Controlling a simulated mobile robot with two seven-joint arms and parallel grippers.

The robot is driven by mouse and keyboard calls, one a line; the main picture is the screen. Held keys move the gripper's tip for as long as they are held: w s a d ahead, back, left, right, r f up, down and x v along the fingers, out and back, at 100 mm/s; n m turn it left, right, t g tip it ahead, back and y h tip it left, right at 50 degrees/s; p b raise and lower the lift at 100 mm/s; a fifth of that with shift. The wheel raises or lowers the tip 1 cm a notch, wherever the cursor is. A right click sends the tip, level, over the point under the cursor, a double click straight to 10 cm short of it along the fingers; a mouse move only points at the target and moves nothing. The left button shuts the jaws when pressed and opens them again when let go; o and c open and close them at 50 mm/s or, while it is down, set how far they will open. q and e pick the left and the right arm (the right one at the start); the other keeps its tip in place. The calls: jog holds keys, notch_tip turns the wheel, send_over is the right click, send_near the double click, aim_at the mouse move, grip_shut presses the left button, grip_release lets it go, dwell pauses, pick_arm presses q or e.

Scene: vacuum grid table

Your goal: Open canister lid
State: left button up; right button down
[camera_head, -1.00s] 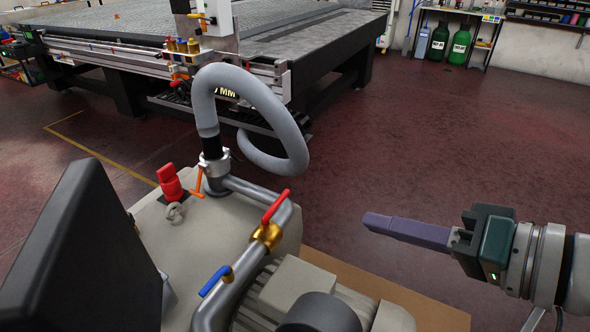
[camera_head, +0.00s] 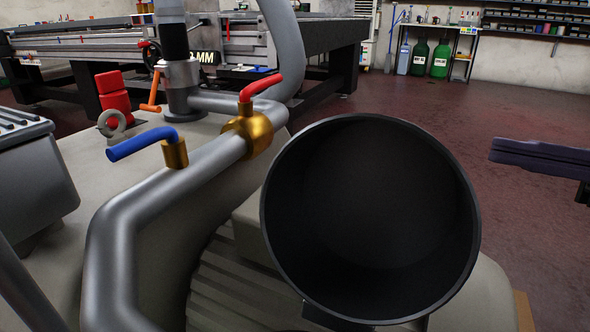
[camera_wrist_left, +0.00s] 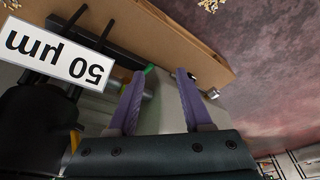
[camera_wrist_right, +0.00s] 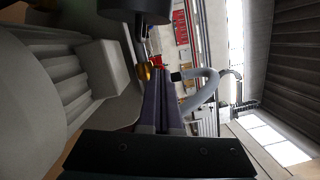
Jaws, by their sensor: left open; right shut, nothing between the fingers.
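A black cylinder (camera_head: 370,215) with a round rim fills the right-centre of the head view. Its dark face points at the camera, and whether a lid covers it is too dark to tell. A black round body (camera_wrist_right: 133,10) also hangs at the top of the right wrist view. My right gripper (camera_head: 540,157) is shut and empty, right of the cylinder and apart from it. Its fingers also show in the right wrist view (camera_wrist_right: 161,105). My left gripper (camera_wrist_left: 157,98) is open, with nothing clearly between its purple fingers. The left gripper is outside the head view.
A pipe (camera_head: 150,225) carries a red-handled valve (camera_head: 248,132) and a blue-handled valve (camera_head: 170,150). A red fitting (camera_head: 115,100) stands behind them. A white "50 µm" label (camera_wrist_left: 60,55) lies left of the left fingers. Open floor (camera_head: 510,105) lies to the right.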

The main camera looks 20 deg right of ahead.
aim_at(372, 201)
pick_arm(q)
jog(key=shift+a+f+b, duration=0.1)
jog(key=shift+f+b, duration=0.2)
jog(key=shift+f, duration=0.25)
pick_arm(e)
jog(key=shift+w+a+r, duration=0.3)
jog(key=shift+w+a, duration=0.25)
jog(key=shift+a, duration=1.25)
jog(key=shift+w+a+r, duration=0.35)
jog(key=shift+w+a, duration=0.15)
jog(key=shift+a, duration=1.3)
jog(key=shift+w+a+r, duration=0.3)
jog(key=shift+w+a, duration=0.25)
jog(key=shift+a, duration=1.25)
jog(key=r+p, duration=0.1)
jog(key=p, duration=0.1)
jog(key=s+a+r+n+p, duration=0.1)
jog(key=p, duration=0.1)
jog(key=r+p, duration=0.1)
jog(key=p, duration=0.1)
jog(key=shift+s+a+p, duration=0.25)
jog(key=shift+a+p, duration=0.05)
jog(key=shift+a, duration=0.1)
pick_arm(q)
notch_tip(372, 201, up, 6)
jog(key=shift+r, duration=0.2)
pick_arm(e)
jog(key=shift+f+n, duration=0.2)
jog(key=shift+n, duration=0.1)
